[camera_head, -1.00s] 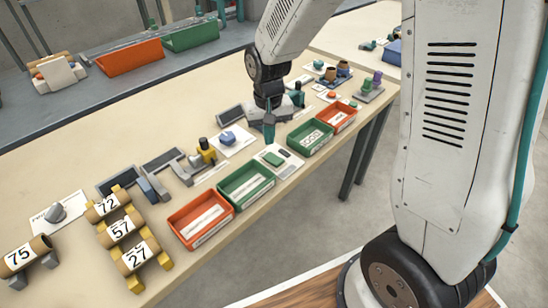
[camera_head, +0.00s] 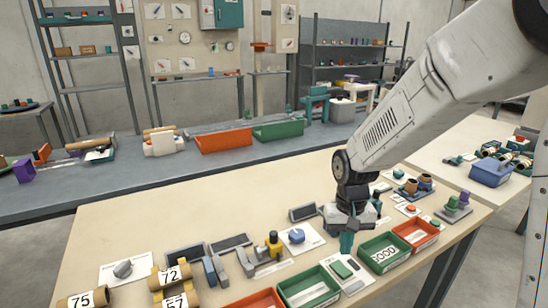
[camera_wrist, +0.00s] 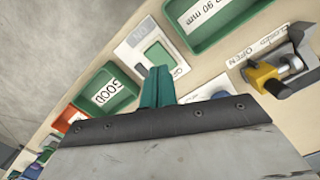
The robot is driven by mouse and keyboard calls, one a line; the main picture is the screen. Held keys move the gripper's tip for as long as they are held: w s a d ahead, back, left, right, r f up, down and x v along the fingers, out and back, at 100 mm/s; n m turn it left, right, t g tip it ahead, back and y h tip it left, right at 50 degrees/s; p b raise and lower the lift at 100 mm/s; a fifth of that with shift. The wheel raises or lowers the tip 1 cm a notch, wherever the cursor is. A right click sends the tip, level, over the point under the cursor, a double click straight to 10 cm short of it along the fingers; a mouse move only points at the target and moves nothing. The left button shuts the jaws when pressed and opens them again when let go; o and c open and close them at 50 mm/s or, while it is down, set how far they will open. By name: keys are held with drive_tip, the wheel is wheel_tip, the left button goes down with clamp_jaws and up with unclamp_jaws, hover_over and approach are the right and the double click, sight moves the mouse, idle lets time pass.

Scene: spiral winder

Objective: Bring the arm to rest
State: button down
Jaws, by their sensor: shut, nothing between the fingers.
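My gripper (camera_head: 347,241) hangs from my arm above the right part of the beige workbench (camera_head: 120,225), pointing down. In the wrist view its teal fingers (camera_wrist: 157,86) are together with nothing between them. Below and around it lie a white plate with a green button (camera_head: 343,270), a green tray marked GOOD (camera_head: 384,252) and a blue knob on a white plate (camera_head: 297,236). The green button also shows in the wrist view (camera_wrist: 158,55), just beyond the fingertips. The gripper appears clear of these things.
A red tray (camera_head: 417,235) lies right of the GOOD tray, and another green tray (camera_head: 309,286) nearer. A yellow-and-grey clamp (camera_head: 272,243) stands left of my gripper. Numbered rolls (camera_head: 170,276) sit front left. A grey bench (camera_head: 60,196) runs behind, with orange (camera_head: 223,141) and green bins (camera_head: 278,130).

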drive_tip(key=s+d+r+t, duration=0.1)
drive_tip(key=s+d+r, duration=0.1)
drive_tip(key=s+r, duration=0.6)
drive_tip(key=s+d+r+t, duration=0.1)
drive_tip(key=s+d+r, duration=0.2)
drive_tip(key=s+r, duration=0.5)
drive_tip(key=shift+s+r+n, duration=0.25)
drive_tip(key=shift+s+n, duration=0.15)
drive_tip(key=shift+s, duration=3.2)
